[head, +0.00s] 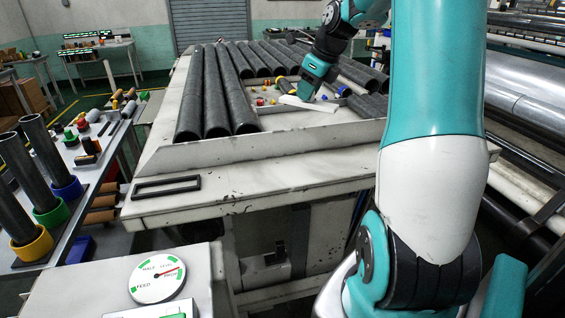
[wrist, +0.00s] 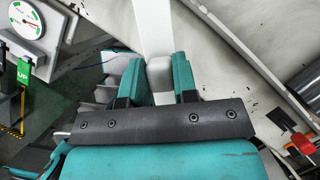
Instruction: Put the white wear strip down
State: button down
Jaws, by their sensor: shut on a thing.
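The white wear strip (head: 308,104) is a long pale bar over the bed of the white machine table (head: 290,141), among small coloured pieces. My gripper (head: 307,93) is above it with the fingers pointing down. In the wrist view my two teal fingers (wrist: 160,78) are closed on either side of the white strip (wrist: 155,35), which runs up between them. I cannot tell whether the strip touches the bed. The fingertips partly hide its middle.
Long dark rollers (head: 216,95) lie on the left of the bed, and more lie at the right. A black rectangular frame (head: 166,187) lies on the table's front ledge. A side bench at the left holds upright tubes (head: 44,160) in coloured cups. A dial gauge (head: 157,280) stands in front.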

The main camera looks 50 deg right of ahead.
notch_tip(320, 180, down, 20)
jog(key=shift+r+p, duration=0.25)
jog(key=shift+p, duration=0.85)
jog(key=c, duration=0.7)
grip_release()
jog(key=shift+c, duration=0.2)
jog(key=b+v, duration=0.2)
jog(key=v, duration=1)
jog(key=a+r+n+g+y, duration=0.1)
jog(key=a+r+n, duration=0.2)
jog(key=a+n, duration=0.85)
jog(key=a+r+n+g+y, duration=0.1)
jog(key=a+r+n, duration=0.1)
jog(key=a+n, duration=0.95)
jog(key=s+a+r+n+g+y, duration=0.1)
jog(key=s+a+n+g, duration=0.1)
jog(key=s+a+n, duration=1.4)
jog(key=a+n, duration=0.1)
jog(key=a, duration=0.2)
jog(key=shift+a+r, duration=0.25)
jog(key=shift+a, duration=0.05)
